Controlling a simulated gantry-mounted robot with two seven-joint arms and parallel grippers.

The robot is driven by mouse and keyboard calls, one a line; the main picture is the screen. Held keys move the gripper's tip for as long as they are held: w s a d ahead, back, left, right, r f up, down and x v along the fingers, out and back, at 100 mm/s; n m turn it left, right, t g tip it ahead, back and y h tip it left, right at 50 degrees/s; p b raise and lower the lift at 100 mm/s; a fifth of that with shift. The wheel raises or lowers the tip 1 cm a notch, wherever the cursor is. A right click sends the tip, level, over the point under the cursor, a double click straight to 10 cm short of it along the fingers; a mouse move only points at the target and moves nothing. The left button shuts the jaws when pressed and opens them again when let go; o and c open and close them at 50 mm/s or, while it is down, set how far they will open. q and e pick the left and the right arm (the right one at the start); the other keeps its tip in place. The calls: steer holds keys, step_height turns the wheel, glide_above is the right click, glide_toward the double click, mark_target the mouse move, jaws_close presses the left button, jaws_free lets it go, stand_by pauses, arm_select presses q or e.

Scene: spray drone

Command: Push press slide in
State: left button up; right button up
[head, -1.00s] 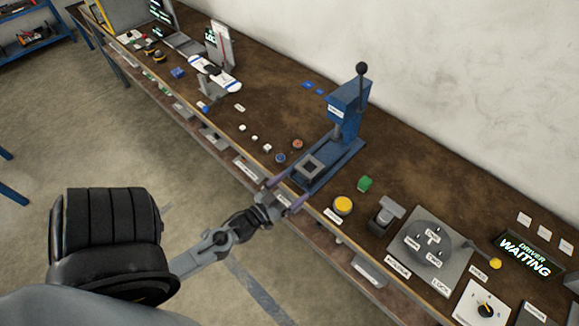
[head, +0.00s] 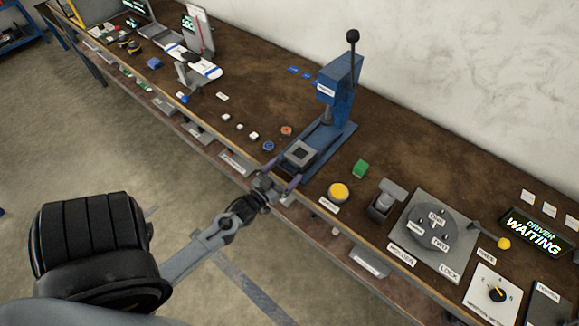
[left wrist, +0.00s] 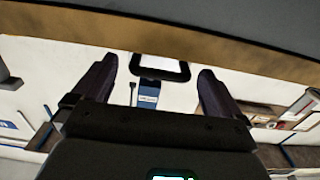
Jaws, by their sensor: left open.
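The blue press (head: 336,92) stands on the bench with its black-knobbed lever upright. Its slide, a grey square block with a square recess (head: 298,153), sits at the front end of the blue base, out in front of the column. My left gripper (head: 281,180) is at the bench's front edge, just in front of the slide, with its two purple-grey fingers apart and nothing visible between them. In the left wrist view, the blue press (left wrist: 148,93) shows between the open fingers (left wrist: 155,88); contact with the slide cannot be told. My right gripper is not in view.
An orange button (head: 286,131), a blue button (head: 268,146) and small white pieces lie left. Bare bench lies behind the press.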

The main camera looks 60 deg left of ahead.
mark_target(289, 167)
arm_select(q)
steer(key=shift+x, duration=1.65)
steer(key=shift+c, duration=0.2)
